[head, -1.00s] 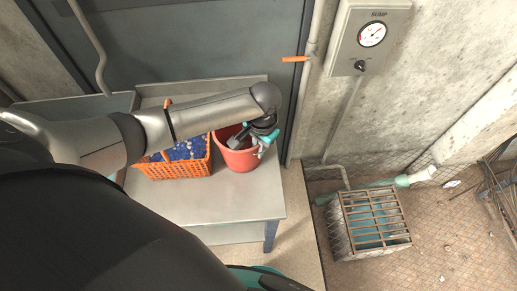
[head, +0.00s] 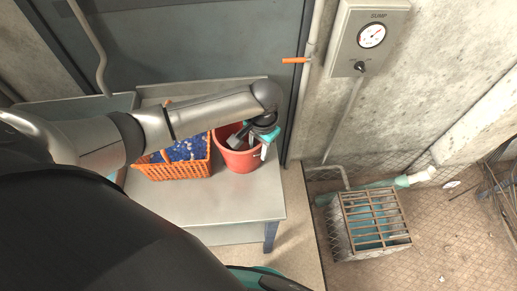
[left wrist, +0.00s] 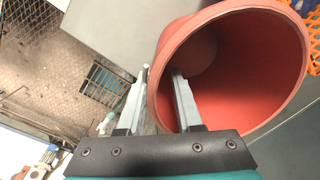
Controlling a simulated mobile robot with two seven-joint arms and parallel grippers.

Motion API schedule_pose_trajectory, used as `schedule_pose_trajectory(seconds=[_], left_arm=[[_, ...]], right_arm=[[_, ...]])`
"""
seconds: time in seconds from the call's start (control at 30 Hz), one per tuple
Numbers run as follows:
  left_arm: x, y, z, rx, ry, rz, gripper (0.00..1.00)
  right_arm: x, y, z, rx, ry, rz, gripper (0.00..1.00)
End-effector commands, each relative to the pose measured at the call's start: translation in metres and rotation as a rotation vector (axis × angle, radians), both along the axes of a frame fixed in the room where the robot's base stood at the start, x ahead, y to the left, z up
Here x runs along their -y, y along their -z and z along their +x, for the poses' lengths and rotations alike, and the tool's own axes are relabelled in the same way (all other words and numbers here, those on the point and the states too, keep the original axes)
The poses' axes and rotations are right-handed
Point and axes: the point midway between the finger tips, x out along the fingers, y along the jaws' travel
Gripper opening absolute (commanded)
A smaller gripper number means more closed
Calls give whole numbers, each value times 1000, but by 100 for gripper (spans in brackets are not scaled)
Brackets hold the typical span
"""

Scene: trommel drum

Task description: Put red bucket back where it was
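The red bucket (head: 238,160) stands upright on the grey bench, just right of the orange basket. Its open mouth fills the right of the left wrist view (left wrist: 285,75), and the inside I can see looks empty. My left gripper (head: 254,146) is at the bucket's right rim. In the left wrist view its two fingers (left wrist: 161,74) straddle the bucket wall, one inside and one outside. A gap shows between the inner finger and the wall, so it looks open. My right gripper is not in view.
The orange basket (head: 177,170) holds blue and white bits, close beside the bucket. The grey bench (head: 235,200) has free room in front. A sump box with gauge (head: 370,38) hangs on the wall. A grated sump pit (head: 373,222) is in the floor at right.

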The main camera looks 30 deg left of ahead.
Motion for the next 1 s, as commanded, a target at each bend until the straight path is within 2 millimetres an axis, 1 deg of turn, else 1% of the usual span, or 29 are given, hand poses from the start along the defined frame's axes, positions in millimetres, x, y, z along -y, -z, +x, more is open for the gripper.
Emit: schedule_pose_trajectory(seconds=[0.03, 0.3, 0.4, 0.5, 0.67, 1.0], left_arm=[[1, -12, 1, 3, 0, -1, 34], [5, -71, 0, 6, -1, -1, 34], [6, -88, -1, 3, 0, 0, 34], [7, -100, -1, 3, -1, -1, 34], [7, -109, -2, 1, -2, 1, 34], [7, -109, -2, 1, -1, 0, 34]], right_arm=[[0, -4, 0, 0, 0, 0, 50], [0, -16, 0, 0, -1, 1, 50], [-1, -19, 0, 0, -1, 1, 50], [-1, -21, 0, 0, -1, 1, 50], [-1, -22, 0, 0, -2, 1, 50], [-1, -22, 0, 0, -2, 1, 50]])
